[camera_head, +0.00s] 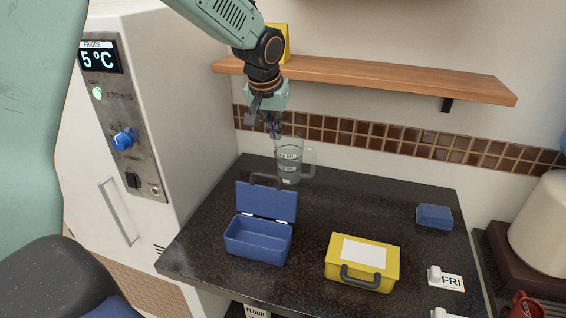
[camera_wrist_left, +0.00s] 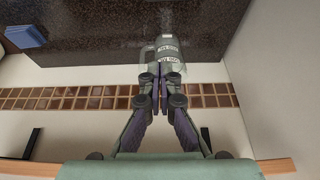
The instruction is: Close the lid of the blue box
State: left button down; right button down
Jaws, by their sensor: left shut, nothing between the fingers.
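The blue box (camera_head: 258,242) stands on the left part of the dark counter in the head view. Its lid (camera_head: 266,202) is open and stands up at the back, with a dark handle at its top edge. The inside of the box looks empty. My left gripper (camera_head: 274,134) points down above and behind the lid, in front of the tiled wall, apart from the box. Its fingers are together and empty; they also show shut in the left wrist view (camera_wrist_left: 161,121). The box is not visible in the left wrist view. My right gripper is not in view.
A clear measuring jug (camera_head: 289,163) stands behind the lid, close below my left gripper. A closed yellow box (camera_head: 362,262) is right of the blue box. A small blue block (camera_head: 434,217) lies farther right. A wooden shelf (camera_head: 400,82) runs above; a white fridge (camera_head: 165,90) stands left.

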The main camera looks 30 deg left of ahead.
pick_arm(q)
notch_tip(320, 180, down, 9)
jog(key=s+p, duration=0.1)
jog(key=p, duration=0.1)
jog(key=shift+s+f, duration=0.2)
jog(key=shift+s, duration=0.1)
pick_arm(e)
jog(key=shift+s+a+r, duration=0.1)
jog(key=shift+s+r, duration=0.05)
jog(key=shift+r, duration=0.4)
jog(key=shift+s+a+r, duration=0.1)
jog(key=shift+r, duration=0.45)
pick_arm(q)
jog(key=shift+s+a, duration=0.1)
jog(key=shift+s+a+r, duration=0.1)
jog(key=shift+s+a, duration=0.05)
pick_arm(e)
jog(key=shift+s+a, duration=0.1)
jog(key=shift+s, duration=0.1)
